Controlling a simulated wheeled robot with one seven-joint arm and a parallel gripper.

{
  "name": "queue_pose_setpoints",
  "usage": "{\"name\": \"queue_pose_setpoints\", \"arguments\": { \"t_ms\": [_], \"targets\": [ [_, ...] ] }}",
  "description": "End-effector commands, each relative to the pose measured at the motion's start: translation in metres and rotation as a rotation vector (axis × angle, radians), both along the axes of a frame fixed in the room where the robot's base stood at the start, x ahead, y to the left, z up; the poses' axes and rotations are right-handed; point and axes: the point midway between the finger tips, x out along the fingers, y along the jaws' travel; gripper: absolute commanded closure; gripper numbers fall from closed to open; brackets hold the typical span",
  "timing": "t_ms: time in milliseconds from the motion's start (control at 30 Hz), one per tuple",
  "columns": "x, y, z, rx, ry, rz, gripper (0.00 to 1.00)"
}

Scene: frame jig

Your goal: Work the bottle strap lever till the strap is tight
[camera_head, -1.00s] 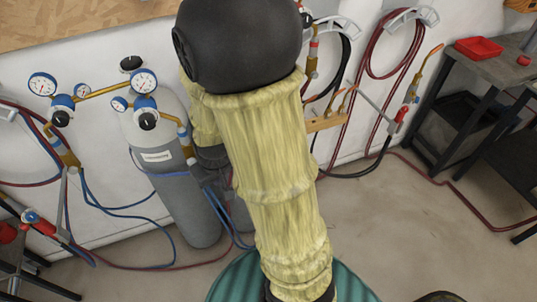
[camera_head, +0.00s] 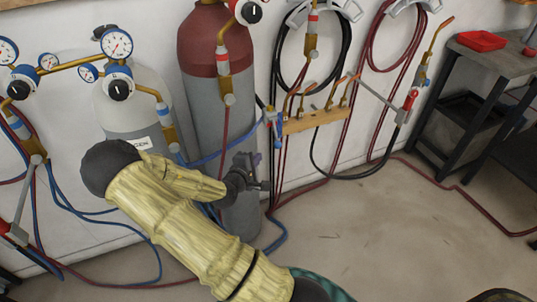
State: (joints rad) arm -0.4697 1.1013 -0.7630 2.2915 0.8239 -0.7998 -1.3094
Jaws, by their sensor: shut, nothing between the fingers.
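A grey gas bottle with a dark red top (camera_head: 212,50) stands upright against the wall. A paler bottle (camera_head: 115,115) with a white label stands to its left. A blue band (camera_head: 212,156) crosses the front of the red-topped bottle; I cannot tell whether it is the strap or a hose, nor how tight it is. A small blue-grey fitting (camera_head: 273,125) is at that bottle's right side; I cannot tell whether it is the lever. My gripper (camera_head: 262,172) is shut and empty, in front of the red-topped bottle's lower right side, below that fitting. My sleeved forearm hides the bottles' lower parts.
Gauges (camera_head: 117,42) and brass fittings top the paler bottle. Hoses (camera_head: 385,50) hang on wall hooks at the right, above a wooden torch rack (camera_head: 318,121). A dark bench with a red tray (camera_head: 481,40) stands far right. The floor (camera_head: 350,225) right of the bottles is clear.

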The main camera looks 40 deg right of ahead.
Motion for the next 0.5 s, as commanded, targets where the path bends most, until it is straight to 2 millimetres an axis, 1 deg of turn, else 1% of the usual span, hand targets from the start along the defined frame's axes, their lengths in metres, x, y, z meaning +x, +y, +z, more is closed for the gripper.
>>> {"name": "queue_pose_setpoints", "arguments": {
  "t_ms": [367, 500],
  "targets": [
    [0.0009, -0.0020, 0.0013, -0.014, 0.002, 0.002, 1.00],
    [0.0052, -0.0094, -0.0016, -0.013, 0.002, 0.002, 1.00]
  ]
}}
